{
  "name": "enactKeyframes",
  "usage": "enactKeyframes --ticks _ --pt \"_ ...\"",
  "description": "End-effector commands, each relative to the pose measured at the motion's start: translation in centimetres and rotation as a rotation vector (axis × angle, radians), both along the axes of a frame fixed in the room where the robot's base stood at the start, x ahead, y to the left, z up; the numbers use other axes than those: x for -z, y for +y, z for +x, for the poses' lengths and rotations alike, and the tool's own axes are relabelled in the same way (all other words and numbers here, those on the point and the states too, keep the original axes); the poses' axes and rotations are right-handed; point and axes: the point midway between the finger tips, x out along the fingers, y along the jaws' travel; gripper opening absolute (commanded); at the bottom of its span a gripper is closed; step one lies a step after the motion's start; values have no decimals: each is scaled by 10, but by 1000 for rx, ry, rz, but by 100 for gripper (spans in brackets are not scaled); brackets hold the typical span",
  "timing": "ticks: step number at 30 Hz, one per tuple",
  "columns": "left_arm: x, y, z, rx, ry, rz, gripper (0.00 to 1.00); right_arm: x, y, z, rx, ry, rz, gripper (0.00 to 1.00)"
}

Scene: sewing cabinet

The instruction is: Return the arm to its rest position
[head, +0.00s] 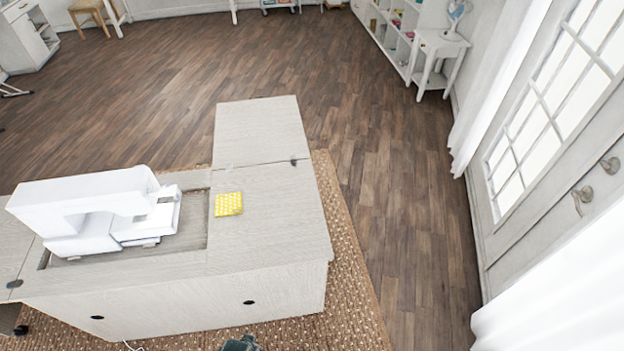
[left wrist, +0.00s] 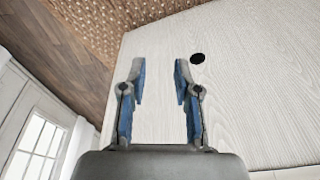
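My left gripper (left wrist: 159,78) shows in the left wrist view with its two blue-padded fingers apart and nothing between them. It faces the pale wood front panel of the sewing cabinet (left wrist: 240,110), near a round black hole (left wrist: 198,58). I cannot tell how far it is from the panel. In the head view the cabinet (head: 270,215) stands below me, and only a small dark tip, likely part of my arm, shows at the bottom edge. My right gripper is in neither view.
A white sewing machine (head: 85,210) sits in the cabinet's recess. A yellow patterned square (head: 228,204) lies on the top beside it. A woven rug (head: 350,290) lies under the cabinet. Wood floor (head: 410,200) is clear towards the white door (head: 560,130) and shelves.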

Motion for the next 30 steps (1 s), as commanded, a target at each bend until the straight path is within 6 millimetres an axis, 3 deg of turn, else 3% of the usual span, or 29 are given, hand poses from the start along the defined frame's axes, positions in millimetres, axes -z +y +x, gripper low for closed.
enactKeyframes --ticks 5,9,13,18,21,30 --pt "98 3 -30 8 51 5 31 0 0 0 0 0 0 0" --pt "175 10 -77 17 90 9 31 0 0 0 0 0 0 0" --pt "224 19 -131 25 122 14 31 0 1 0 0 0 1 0" --pt "254 30 -185 31 146 18 31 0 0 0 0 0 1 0" --pt "260 33 -201 34 152 20 31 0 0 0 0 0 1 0" --pt "262 34 -206 35 154 20 31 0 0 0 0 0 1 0"
